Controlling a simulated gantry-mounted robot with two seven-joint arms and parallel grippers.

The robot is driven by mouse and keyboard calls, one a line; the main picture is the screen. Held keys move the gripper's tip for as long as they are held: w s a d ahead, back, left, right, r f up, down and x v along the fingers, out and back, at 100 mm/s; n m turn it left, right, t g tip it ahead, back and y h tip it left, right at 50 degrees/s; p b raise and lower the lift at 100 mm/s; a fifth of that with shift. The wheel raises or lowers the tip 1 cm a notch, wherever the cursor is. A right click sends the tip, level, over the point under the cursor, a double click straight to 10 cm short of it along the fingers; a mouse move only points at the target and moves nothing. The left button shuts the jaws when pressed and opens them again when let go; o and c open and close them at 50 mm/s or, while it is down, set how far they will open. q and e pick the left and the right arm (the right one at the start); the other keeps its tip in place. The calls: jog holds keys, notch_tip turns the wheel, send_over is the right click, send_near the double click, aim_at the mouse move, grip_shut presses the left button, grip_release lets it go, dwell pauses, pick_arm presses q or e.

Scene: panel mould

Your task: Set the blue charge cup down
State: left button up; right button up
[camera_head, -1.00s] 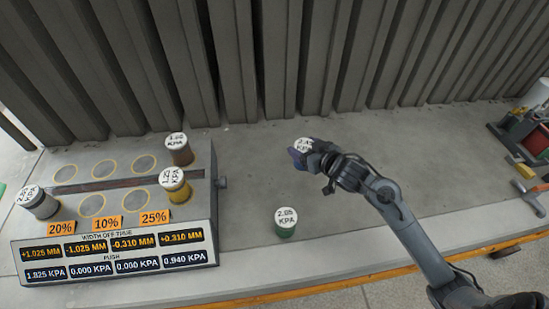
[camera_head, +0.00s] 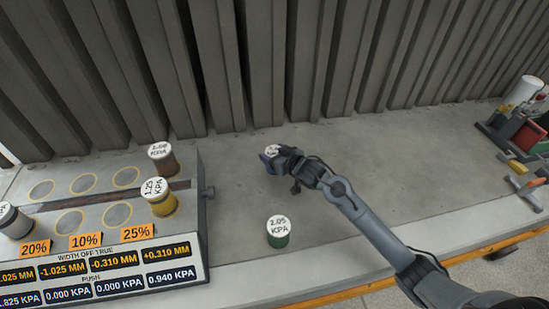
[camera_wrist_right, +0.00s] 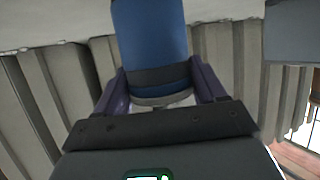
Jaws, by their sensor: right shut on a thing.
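The blue charge cup (camera_wrist_right: 150,35) shows in the right wrist view between the two purple fingers of my right gripper (camera_wrist_right: 160,85), which is shut on it. I cannot tell whether the cup touches the bench. My left gripper is not in view.
A green cup (camera_head: 278,233) marked 2.05 KPA stands on the bench in front. The panel box (camera_head: 200,235) at left bears a brown cup (camera_head: 163,160), a yellow cup (camera_head: 160,197) and a grey cup (camera_head: 12,222). Tools and a red container (camera_head: 526,136) are at far right. Bench between is clear.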

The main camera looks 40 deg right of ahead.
jog(key=shift+f, duration=0.5)
jog(key=shift+f, duration=0.15)
jog(key=o, duration=1.3)
jog(key=shift+f, duration=0.1)
jog(key=shift+o, duration=0.2)
